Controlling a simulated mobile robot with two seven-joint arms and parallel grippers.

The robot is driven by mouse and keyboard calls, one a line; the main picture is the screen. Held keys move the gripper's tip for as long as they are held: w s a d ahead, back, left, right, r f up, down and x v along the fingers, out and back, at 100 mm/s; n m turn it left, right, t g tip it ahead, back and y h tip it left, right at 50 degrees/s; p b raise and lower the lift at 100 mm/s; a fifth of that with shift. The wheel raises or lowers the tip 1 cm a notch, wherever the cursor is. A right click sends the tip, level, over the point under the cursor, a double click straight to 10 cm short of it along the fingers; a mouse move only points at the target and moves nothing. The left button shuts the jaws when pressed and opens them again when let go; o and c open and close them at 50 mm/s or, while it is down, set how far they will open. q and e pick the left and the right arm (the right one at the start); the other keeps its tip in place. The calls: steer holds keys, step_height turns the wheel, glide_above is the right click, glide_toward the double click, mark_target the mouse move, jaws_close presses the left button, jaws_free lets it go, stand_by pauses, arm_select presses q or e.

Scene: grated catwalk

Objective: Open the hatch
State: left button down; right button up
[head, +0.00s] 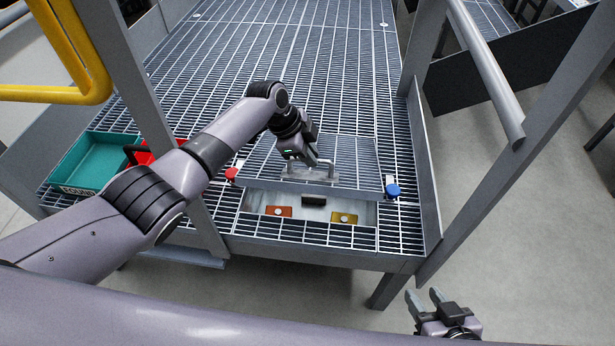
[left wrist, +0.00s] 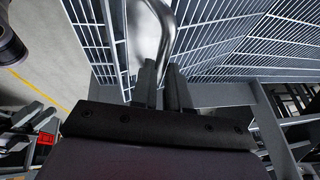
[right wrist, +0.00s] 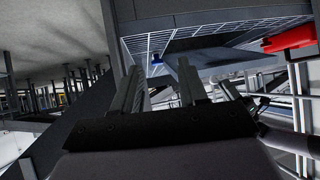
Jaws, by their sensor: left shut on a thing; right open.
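The hatch (head: 350,153) is a grated panel set in the catwalk floor. Its front edge is raised and tilted up above a shallow recess (head: 259,199). My left gripper (head: 316,162) is shut on the metal handle (head: 330,174) near the hatch's front edge. The curved handle (left wrist: 168,30) also shows between the fingers in the left wrist view. My right gripper (head: 425,299) is open and empty, in front of and below the catwalk's front edge, well away from the hatch.
An orange plate (head: 278,211), a dark block (head: 314,200) and a yellow plate (head: 344,218) lie in the recess. A red knob (head: 231,174) and a blue knob (head: 392,190) flank the hatch. A teal bin (head: 100,160) and a red bin (head: 143,158) stand left. Posts rise on both sides.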

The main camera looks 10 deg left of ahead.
arm_select(q)
steer(key=w+r+b, duration=0.4)
steer(key=w+b, duration=0.1)
steer(key=b, duration=0.1)
steer(key=shift+w+a+r, duration=0.2)
steer(key=shift+r, duration=0.2)
arm_select(e)
steer(key=shift+n+t+y, duration=0.3)
steer(key=f, duration=0.1)
steer(key=w+a+f, duration=0.1)
steer(key=f, duration=0.2)
steer(key=shift+w+a+f, duration=0.15)
steer(key=shift+a+f, duration=0.05)
steer(key=shift+a, duration=0.1)
arm_select(q)
steer(key=c, duration=1.2)
jaws_free()
steer(key=shift+f, duration=0.15)
steer(key=shift+c, duration=0.2)
steer(key=shift+o, duration=0.6)
steer(key=shift+w+f, duration=0.1)
steer(key=shift+w, duration=0.05)
steer(key=shift+d+r, duration=0.15)
steer(key=shift+r, duration=0.15)
arm_select(e)
steer(key=shift+d+f, duration=0.1)
steer(key=shift+f, duration=0.05)
arm_select(q)
steer(key=shift+r, duration=0.1)
